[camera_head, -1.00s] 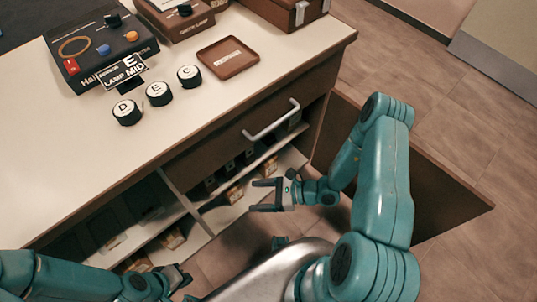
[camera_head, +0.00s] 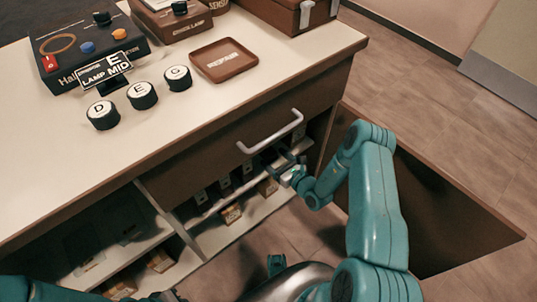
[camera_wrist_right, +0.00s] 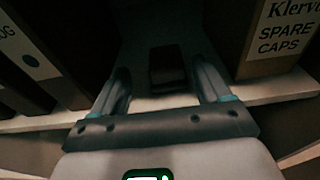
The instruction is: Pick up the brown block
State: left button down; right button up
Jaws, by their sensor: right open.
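A small dark brown block (camera_wrist_right: 168,68) sits on the shelf in the right wrist view, centred between the fingers of my right gripper (camera_wrist_right: 164,82). The gripper is open, with one finger on each side and a gap to the block. Its wrist is upright in that view and points into the cabinet. In the head view my right gripper (camera_head: 280,163) reaches into the open shelf below the drawer handle; the block cannot be made out there. My left gripper (camera_head: 166,296) is barely in view at the bottom edge, and its jaws cannot be read.
Dark binders (camera_wrist_right: 35,65) stand left of the block, and a box labelled "SPARE CAPS" (camera_wrist_right: 282,40) stands right. A drawer handle (camera_head: 270,132) is just above the gripper. The open cabinet door (camera_head: 440,215) is to the right. Round lettered knobs and a brown tray (camera_head: 223,75) are on the counter.

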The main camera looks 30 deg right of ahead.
aim_at(272, 154)
jog(key=w, duration=0.1)
jog(key=w+b, duration=0.1)
jog(key=w, duration=0.1)
jog(key=w+b, duration=0.1)
jog(key=w, duration=0.1)
jog(key=shift+w+d+f, duration=0.1)
jog(key=shift+f, duration=0.3)
jog(key=c, duration=1.1)
jog(key=shift+o, duration=0.2)
jog(key=shift+r, duration=0.1)
